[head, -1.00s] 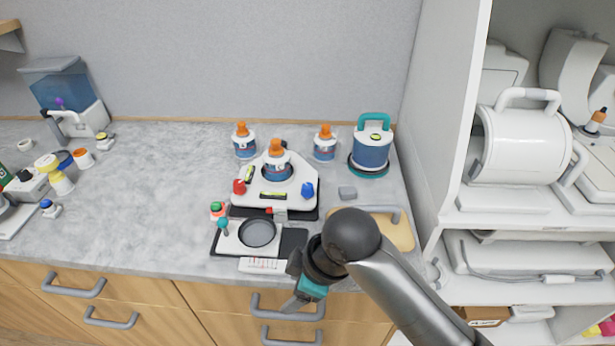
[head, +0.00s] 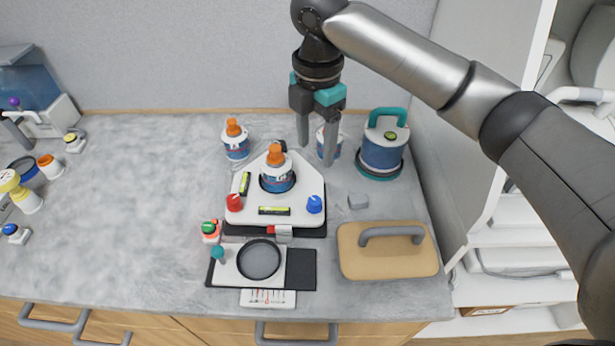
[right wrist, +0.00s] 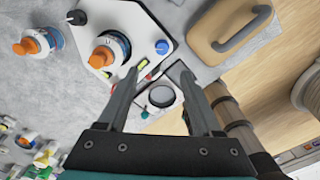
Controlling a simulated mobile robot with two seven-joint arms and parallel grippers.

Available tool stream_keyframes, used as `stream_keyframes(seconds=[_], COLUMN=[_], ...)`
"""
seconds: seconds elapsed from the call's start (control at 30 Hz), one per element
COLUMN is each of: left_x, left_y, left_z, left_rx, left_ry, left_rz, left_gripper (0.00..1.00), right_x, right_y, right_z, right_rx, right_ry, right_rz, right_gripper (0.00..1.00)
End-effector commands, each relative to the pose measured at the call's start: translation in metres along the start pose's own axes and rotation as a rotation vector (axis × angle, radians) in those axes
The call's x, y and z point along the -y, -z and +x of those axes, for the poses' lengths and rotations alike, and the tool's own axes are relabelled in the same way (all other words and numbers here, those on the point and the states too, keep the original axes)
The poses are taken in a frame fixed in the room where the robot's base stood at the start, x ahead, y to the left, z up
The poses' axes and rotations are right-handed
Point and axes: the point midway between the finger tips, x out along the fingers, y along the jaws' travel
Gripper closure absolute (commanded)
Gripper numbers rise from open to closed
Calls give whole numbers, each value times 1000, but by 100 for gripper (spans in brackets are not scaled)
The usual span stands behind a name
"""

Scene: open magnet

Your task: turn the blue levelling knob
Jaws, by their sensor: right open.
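The blue levelling knob (head: 314,204) sits at the right front corner of the white levelling plate (head: 290,180). It also shows in the right wrist view (right wrist: 162,47), beyond the fingers. A red knob (head: 234,203) is at the plate's left front corner, and a dark knob (head: 281,145) is at its back. A blue bottle with an orange cap (head: 276,172) stands on the plate. My right gripper (head: 316,152) is open and empty, pointing down above the back right of the plate, apart from the blue knob. My left gripper is not in view.
A bottle (head: 235,142) stands behind the plate; another is partly hidden by my right fingers. The counter's left middle is clear.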

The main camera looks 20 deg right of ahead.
Motion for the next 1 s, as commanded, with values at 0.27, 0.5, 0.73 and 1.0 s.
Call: stream_keyframes(seconds=[0.27, 0.5, 0.73, 1.0], left_x=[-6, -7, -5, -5], left_y=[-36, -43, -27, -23], left_z=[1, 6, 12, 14], left_rx=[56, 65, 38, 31], left_ry=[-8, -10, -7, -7], left_rz=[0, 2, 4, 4], left_gripper=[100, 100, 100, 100], right_x=[1, 1, 1, 0], right_y=[0, 0, 0, 0], right_z=[34, 87, 130, 150], right_rx=[0, 0, 1, 1], right_ry=[6, 5, 2, 0], right_rz=[-2, 0, -1, -2], right_gripper=[34, 34, 34, 34])
